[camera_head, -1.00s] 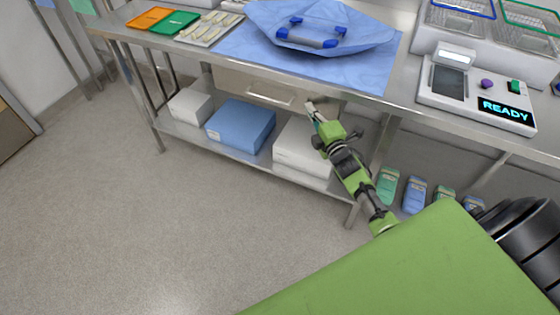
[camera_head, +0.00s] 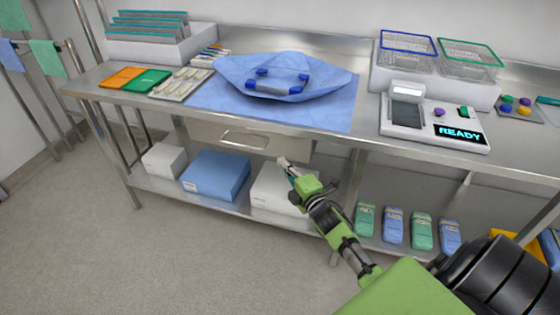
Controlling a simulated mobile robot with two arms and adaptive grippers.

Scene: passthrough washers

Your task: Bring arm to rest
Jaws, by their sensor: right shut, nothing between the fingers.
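My right gripper (camera_head: 284,164) is shut and empty. It is in front of the table, below the tabletop's front edge and just below the drawer (camera_head: 240,138), with the white box (camera_head: 270,190) on the lower shelf behind it. My green right arm comes in from the lower right. My left gripper is not in view.
The steel table (camera_head: 345,140) holds a blue wrap (camera_head: 320,85) with a blue-handled tray (camera_head: 278,86), orange and green cards, a READY device (camera_head: 435,120) and wire baskets (camera_head: 405,62). The lower shelf carries boxes and several pouches. Floor (camera_head: 80,245) at left is clear.

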